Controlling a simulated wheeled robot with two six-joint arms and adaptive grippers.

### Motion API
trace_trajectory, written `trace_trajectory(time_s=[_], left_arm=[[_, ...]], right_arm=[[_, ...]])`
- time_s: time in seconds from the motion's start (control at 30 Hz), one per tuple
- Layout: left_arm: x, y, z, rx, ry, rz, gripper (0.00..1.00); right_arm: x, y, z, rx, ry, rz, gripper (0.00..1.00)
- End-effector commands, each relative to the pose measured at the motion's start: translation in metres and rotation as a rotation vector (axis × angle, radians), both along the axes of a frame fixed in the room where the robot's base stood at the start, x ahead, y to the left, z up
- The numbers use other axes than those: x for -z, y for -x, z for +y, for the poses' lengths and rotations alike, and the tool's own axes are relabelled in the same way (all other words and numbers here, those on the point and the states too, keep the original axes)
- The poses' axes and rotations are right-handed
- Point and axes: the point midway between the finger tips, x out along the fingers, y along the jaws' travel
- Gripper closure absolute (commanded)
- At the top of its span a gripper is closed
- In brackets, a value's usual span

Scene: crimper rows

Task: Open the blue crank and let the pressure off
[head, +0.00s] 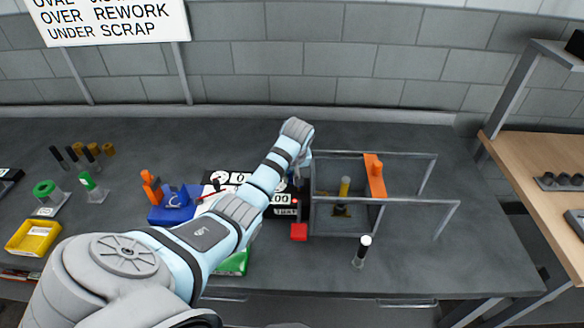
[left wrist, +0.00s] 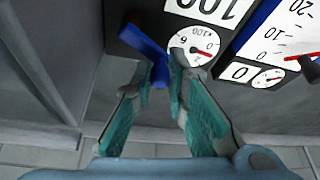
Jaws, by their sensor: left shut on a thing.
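The blue crank (left wrist: 143,41) shows in the left wrist view as a blue bar on a dark box, with its end between my fingertips. My left gripper (left wrist: 158,72) is shut on it, its teal finger pads on either side. Next to the crank is a round white dial (left wrist: 194,46) with a red needle and a "100" plate (left wrist: 208,10). In the head view my left arm reaches over the bench, and my left gripper (head: 304,162) points down beside the frame; the arm hides the crank there. My right gripper is not in view.
A metal frame (head: 408,201) with an orange block (head: 374,175) stands right of the gripper. A dark post with a white top (head: 362,250) stands in front. A blue fixture (head: 176,202), a yellow tray (head: 33,236) and several pegs are at left.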

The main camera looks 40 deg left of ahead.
Motion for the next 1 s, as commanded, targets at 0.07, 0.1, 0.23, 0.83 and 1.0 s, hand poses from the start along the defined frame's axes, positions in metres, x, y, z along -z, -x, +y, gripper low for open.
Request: trace_trajectory(time_s=[0.07,0.1,0.23,0.83,1.0], left_arm=[[-0.0003,0.0018,0.0007,-0.050,-0.003,0.001,1.00],[-0.0004,0.0028,0.0005,-0.075,-0.003,0.001,1.00],[-0.0005,0.0048,-0.0005,-0.142,-0.003,0.000,1.00],[0.0008,0.0085,-0.0018,-0.221,-0.003,0.005,1.00],[0.0010,0.0086,-0.0019,-0.221,-0.001,0.005,0.77]], right_arm=[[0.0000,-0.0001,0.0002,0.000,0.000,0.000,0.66],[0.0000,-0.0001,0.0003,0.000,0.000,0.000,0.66],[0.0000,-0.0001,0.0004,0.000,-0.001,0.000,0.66],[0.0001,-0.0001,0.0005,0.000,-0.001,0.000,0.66],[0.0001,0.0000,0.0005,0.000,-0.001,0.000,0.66]])
